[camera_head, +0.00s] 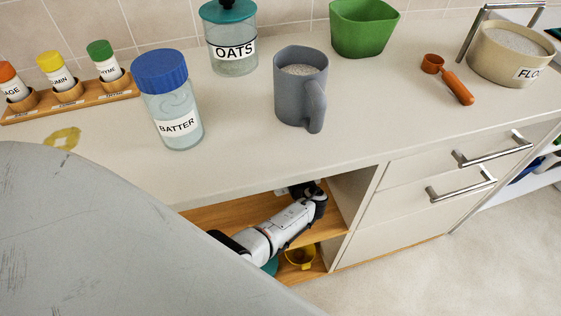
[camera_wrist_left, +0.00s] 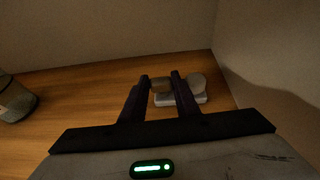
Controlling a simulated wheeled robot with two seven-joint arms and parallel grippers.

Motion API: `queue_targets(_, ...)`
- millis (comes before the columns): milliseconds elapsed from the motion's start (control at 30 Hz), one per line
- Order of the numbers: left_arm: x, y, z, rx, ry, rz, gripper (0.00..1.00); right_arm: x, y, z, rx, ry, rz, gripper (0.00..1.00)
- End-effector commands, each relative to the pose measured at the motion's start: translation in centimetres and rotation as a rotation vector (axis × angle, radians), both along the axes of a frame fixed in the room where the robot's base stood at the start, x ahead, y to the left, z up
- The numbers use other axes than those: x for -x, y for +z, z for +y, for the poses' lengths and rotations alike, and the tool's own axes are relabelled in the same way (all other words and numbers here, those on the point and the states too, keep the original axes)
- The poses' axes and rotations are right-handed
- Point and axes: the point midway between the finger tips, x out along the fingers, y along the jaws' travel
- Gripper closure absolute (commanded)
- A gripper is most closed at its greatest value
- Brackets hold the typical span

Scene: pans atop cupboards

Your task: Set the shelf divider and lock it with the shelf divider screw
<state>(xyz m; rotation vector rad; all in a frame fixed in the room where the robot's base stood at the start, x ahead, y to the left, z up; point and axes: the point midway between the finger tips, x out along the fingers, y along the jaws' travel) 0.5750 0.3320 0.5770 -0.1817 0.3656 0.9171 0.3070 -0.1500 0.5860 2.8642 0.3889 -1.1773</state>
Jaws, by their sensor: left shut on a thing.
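My left arm reaches into the open cupboard under the counter, with its dark gripper (camera_head: 306,190) over the wooden shelf (camera_head: 240,212). In the left wrist view, the left gripper (camera_wrist_left: 160,79) has its two fingers close around a small tan knob-like piece (camera_wrist_left: 161,86), which may be the shelf divider screw. A pale flat base (camera_wrist_left: 181,99) with a round grey knob (camera_wrist_left: 197,84) shows at the right finger. I cannot tell whether the held piece touches this base. I cannot make out the shelf divider for certain. The right gripper is not in view.
A jar (camera_wrist_left: 14,100) stands on the shelf at the left. A cupboard wall (camera_wrist_left: 265,60) is close on the right. The counter above holds a batter jar (camera_head: 175,105), grey jug (camera_head: 296,95) and green container (camera_head: 362,28). A yellow pan (camera_head: 300,258) sits below the shelf.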

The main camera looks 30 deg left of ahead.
Motion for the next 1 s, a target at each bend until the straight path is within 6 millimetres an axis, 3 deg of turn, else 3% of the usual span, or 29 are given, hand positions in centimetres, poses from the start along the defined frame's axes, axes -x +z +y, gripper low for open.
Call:
queue_targets(600,-0.21,0.13,-0.10,0.002,0.037,-0.004,0.94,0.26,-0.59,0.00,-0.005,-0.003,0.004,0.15)
queue_targets(633,-0.22,0.14,-0.09,0.001,0.037,-0.004,0.67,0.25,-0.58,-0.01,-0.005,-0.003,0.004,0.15)
queue_targets(700,-0.21,0.13,-0.07,0.000,0.037,-0.004,0.55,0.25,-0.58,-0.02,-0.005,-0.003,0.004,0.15)
queue_targets(1000,-0.22,0.16,-0.13,0.001,0.036,-0.003,0.53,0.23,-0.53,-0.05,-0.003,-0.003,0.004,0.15)
